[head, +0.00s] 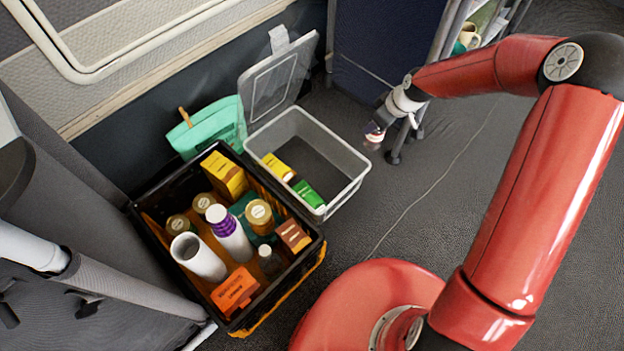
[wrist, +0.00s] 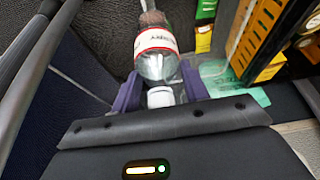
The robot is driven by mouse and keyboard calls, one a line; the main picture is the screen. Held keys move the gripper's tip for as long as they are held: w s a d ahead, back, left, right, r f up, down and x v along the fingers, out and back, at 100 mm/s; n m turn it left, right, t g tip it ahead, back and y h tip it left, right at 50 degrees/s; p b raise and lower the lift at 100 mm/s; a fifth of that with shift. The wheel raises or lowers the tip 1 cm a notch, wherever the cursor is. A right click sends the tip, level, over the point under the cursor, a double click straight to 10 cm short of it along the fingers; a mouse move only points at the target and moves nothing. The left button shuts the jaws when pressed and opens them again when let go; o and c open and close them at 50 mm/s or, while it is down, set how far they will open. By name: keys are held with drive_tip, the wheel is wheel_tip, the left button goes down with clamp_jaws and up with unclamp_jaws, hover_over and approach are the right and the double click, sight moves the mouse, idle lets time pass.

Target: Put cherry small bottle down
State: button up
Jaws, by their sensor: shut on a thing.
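The small bottle (wrist: 156,62) is clear with a red-and-white label, and my gripper (wrist: 160,90) is shut on it, with a purple finger on each side of its neck and white cap. In the head view the bottle (head: 373,138) is small and partly hidden at the end of my gripper (head: 378,128). It is held in the air to the right of the clear plastic bin (head: 357,178), apart from it. What is directly under the bottle is hard to tell.
The open bin holds a yellow box (head: 278,167) and a green box (head: 308,194). A black crate (head: 312,250) with several bottles and boxes stands at its lower left. A teal bag (head: 208,128) is behind. Grey floor (head: 440,215) is clear at the right, crossed by a thin cable.

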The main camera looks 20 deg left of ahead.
drive_tip(key=a+f+n+g+b, duration=0.2)
drive_tip(key=a+f+n, duration=0.15)
drive_tip(key=a, duration=0.25)
drive_tip(key=a+f+n+g+b, duration=0.1)
drive_tip(key=a+f+n+b, duration=0.15)
drive_tip(key=a+n, duration=0.35)
wheel_tip(320, 180, down, 20)
drive_tip(key=b, duration=0.2)
drive_tip(key=shift+s+a+m, duration=0.35)
drive_tip(key=shift+s+a, duration=0.05)
drive_tip(key=shift+b, duration=0.4)
drive_tip(key=o, duration=1.4)
